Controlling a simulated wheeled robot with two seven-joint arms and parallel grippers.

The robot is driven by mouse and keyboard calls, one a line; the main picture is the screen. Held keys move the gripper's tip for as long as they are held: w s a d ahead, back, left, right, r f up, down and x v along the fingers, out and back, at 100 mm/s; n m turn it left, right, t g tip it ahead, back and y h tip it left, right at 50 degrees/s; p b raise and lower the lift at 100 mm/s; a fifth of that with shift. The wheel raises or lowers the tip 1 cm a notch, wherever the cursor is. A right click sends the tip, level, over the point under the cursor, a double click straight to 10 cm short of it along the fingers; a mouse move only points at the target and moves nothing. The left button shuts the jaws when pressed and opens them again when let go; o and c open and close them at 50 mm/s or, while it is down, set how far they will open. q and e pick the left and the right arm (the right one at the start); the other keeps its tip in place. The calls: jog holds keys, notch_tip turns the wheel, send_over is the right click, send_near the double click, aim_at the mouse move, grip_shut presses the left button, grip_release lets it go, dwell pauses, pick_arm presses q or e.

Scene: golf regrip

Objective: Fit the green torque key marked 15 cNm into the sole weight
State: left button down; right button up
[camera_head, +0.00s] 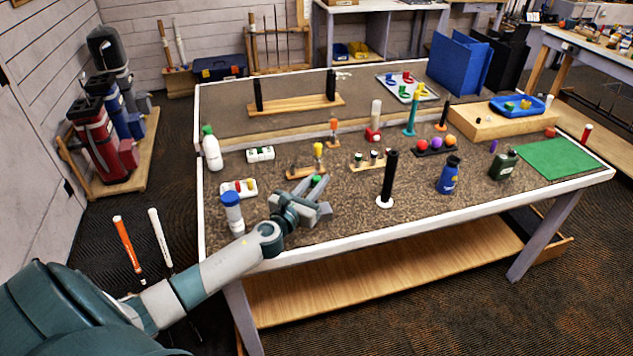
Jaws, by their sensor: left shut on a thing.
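My left gripper (318,188) reaches over the front left of the table, its fingers shut on a small green-topped thing (316,180), which looks like the green torque key. Its marking is too small to read, and the fingers hide its lower part. Just behind the gripper stands a wooden block (297,174) with a yellow-handled tool (318,150) upright at it. I cannot make out the sole weight, nor whether the green thing touches anything below. My right gripper is not in view.
A white bottle with a blue cap (232,213) stands left of my gripper, near a small white tray (252,193). A black upright grip (389,176) stands to the right. Behind are a wooden block with short cylinders (370,164) and a white-green bottle (211,150).

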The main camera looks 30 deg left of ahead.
pick_arm(q)
jog(key=shift+f+b, duration=0.6)
jog(key=shift+f, duration=0.15)
jog(key=c, duration=1.5)
grip_release()
jog(key=shift+s, duration=0.15)
jog(key=shift+s+d+b, duration=0.25)
jog(key=shift+s+b, duration=0.5)
jog(key=shift+s, duration=2.1)
jog(key=shift+s+d+b, duration=0.2)
jog(key=shift+s+b, duration=0.55)
jog(key=shift+s, duration=2.1)
jog(key=shift+s+d+b, duration=0.25)
jog(key=shift+s+b, duration=0.5)
jog(key=shift+s, duration=2.1)
